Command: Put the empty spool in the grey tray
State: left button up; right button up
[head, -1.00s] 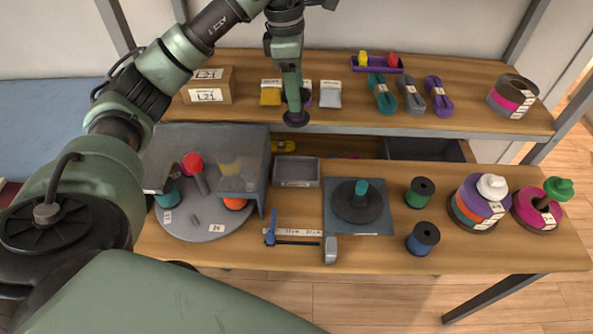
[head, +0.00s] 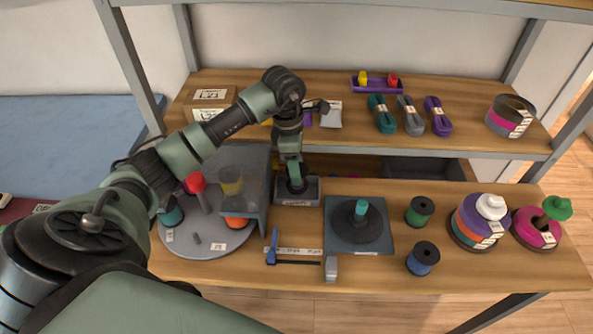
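The grey tray (head: 311,197) stands on the worktop, left of the dark square pad. My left gripper (head: 295,170) reaches down over this tray from above. It appears shut on a small dark spool (head: 297,187), the empty spool, whose dark round end shows below the fingers. The spool is at or just inside the tray; I cannot tell whether it touches the tray floor. The gripper and spool hide part of the tray. My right gripper is not in view.
A grey angled guard (head: 257,190) over a turntable (head: 190,243) stands close left of the tray. The dark pad (head: 340,242) with a teal-topped peg is to the right. A green spool (head: 420,211) and a blue spool (head: 422,258) stand farther right. The shelf edge (head: 430,150) is behind.

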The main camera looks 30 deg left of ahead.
pick_arm(q)
notch_tip(320, 180, down, 2)
jog(key=shift+f, duration=0.55)
jog(key=o, duration=1.3)
jog(key=shift+o, duration=0.2)
jog(key=shift+r, duration=0.45)
notch_tip(320, 180, up, 11)
jog(key=a+b, duration=0.1)
jog(key=b, duration=0.1)
jog(key=shift+s+r, duration=0.2)
jog(key=shift+s, duration=0.2)
jog(key=shift+a, duration=0.1)
